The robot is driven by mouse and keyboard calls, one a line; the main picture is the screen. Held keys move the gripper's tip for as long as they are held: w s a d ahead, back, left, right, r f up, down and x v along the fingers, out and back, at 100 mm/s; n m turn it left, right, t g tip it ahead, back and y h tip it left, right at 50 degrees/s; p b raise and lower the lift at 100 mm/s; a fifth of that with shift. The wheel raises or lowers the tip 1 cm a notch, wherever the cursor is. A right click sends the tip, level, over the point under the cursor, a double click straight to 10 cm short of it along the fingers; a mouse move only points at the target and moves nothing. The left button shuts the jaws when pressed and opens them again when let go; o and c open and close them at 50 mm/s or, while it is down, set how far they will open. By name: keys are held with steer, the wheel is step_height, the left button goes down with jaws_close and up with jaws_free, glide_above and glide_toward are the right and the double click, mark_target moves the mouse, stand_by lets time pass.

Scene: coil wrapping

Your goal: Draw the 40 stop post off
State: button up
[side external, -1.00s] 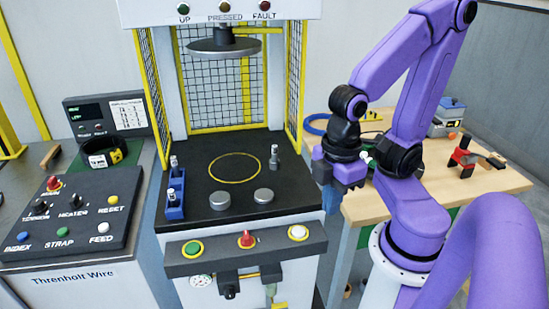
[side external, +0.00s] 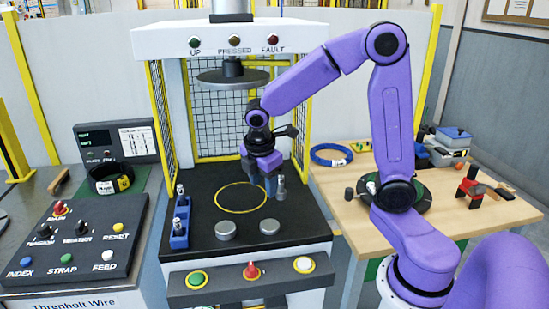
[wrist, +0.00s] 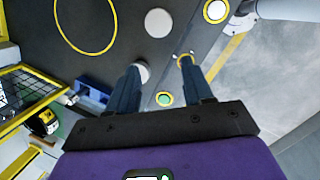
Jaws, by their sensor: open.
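A grey metal stop post (side external: 281,186) stands upright at the right of the dark press bed (side external: 207,205). More silver-topped posts are at the left, at the blue holder (side external: 179,238), which also shows in the wrist view (wrist: 90,92). I cannot read which post is marked 40. My gripper (side external: 263,191) hangs fingers down over the right of the bed, just left of the right-hand post. Its fingers are apart in the wrist view (wrist: 158,62), with nothing held. I cannot tell whether a finger touches the post, and that post does not show in the wrist view.
Two grey round pads (side external: 226,230) (side external: 270,227) lie at the bed's front. The press plate (side external: 232,76) hangs above, with yellow-framed mesh guards around. A button panel (side external: 225,285) runs along the front. A wooden table (side external: 335,205) stands right.

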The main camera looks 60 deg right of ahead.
steer(key=w+d+f+n+h, duration=0.1)
steer(key=w+d+f, duration=0.1)
steer(key=w+d, duration=0.55)
steer(key=n+g+h, duration=0.1)
glide_toward(281, 176)
steer(key=x, duration=1.2)
steer(key=shift+f, duration=0.15)
jaws_close()
steer(key=c, duration=0.9)
jaws_free()
jaws_close()
